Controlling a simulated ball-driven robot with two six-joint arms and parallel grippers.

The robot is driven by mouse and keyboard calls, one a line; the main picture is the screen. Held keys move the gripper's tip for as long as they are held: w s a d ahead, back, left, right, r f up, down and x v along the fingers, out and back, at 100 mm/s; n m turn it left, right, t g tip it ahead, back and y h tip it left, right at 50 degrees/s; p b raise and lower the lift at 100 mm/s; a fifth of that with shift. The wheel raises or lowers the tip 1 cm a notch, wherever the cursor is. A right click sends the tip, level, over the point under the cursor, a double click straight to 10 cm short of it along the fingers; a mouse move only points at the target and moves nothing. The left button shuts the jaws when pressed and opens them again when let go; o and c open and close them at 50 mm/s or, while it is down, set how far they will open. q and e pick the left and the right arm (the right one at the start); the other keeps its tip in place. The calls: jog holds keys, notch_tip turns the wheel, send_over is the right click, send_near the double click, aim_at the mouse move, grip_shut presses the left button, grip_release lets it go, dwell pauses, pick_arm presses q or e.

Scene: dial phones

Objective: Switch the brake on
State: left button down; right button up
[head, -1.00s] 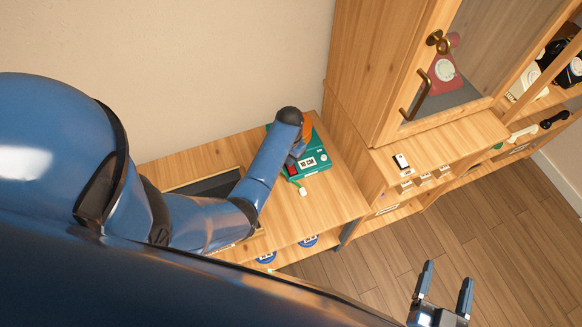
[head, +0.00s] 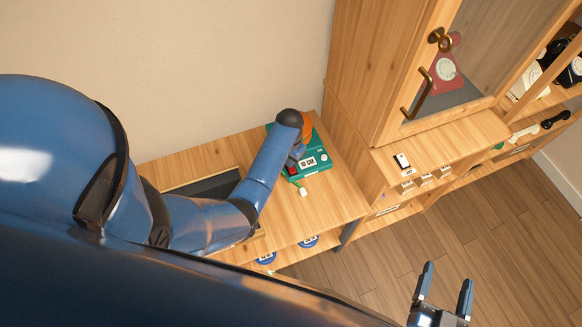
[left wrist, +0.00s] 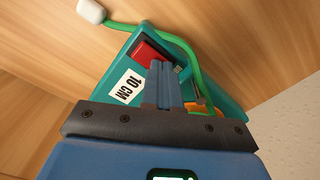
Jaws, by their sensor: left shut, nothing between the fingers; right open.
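A teal box (head: 318,172) with a white "10 CM" label lies on the wooden desk, partly behind my left arm in the head view. In the left wrist view the teal box (left wrist: 112,75) shows a red block or switch (left wrist: 145,52) on its top and an orange part (left wrist: 207,105) at its edge. My left gripper (left wrist: 158,68) is shut and empty, its fingertips over the box beside the red part; I cannot tell whether they touch. Which part is the brake is not clear. My right gripper (head: 444,280) is open and empty over the floor at lower right.
A green cord (left wrist: 165,35) runs across the box to a white plug-like piece (left wrist: 92,11). A dark tray (head: 205,184) lies left on the desk (head: 335,205). A wooden cabinet (head: 365,75) with a glass door holding a red phone (head: 445,72) stands right of the desk. The floor is clear.

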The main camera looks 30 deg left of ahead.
pick_arm(q)
jog(key=shift+s, duration=0.15)
jog(key=shift+r+p, duration=0.75)
jog(key=shift+p, duration=0.2)
notch_tip(320, 180, up, 5)
jog(key=p, duration=0.5)
jog(key=shift+r, duration=0.2)
jog(key=shift+f, duration=0.1)
